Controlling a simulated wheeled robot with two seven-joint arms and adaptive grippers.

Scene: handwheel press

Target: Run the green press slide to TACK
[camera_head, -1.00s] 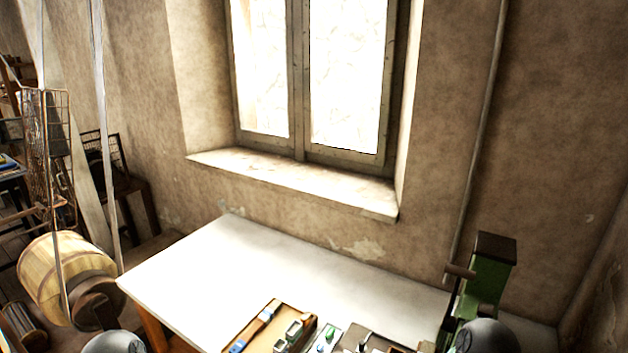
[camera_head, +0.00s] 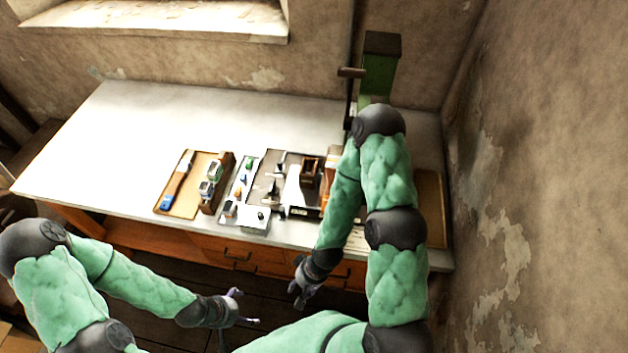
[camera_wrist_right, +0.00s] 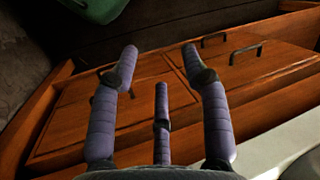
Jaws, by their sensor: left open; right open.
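The green press (camera_head: 380,72) stands at the back right of the white table, near the wall. A brown handle (camera_head: 351,72) on a dark rod shows at its left side. My right arm hides its lower part, and I cannot make out the TACK mark. My left gripper (camera_head: 246,307) is open and empty in front of the table, over the floor. My right gripper (camera_head: 303,293) is open and empty in front of the drawers, below the table's front edge. In the right wrist view its spread fingers (camera_wrist_right: 160,75) face the wooden drawer fronts.
A brown tray with a brush (camera_head: 177,185), a rack of devices (camera_head: 212,183), a panel with coloured knobs (camera_head: 242,190) and a dark fixture board (camera_head: 275,180) lie along the table's front. The white table (camera_head: 130,130) is clear at left. A wall (camera_head: 500,170) bounds the right.

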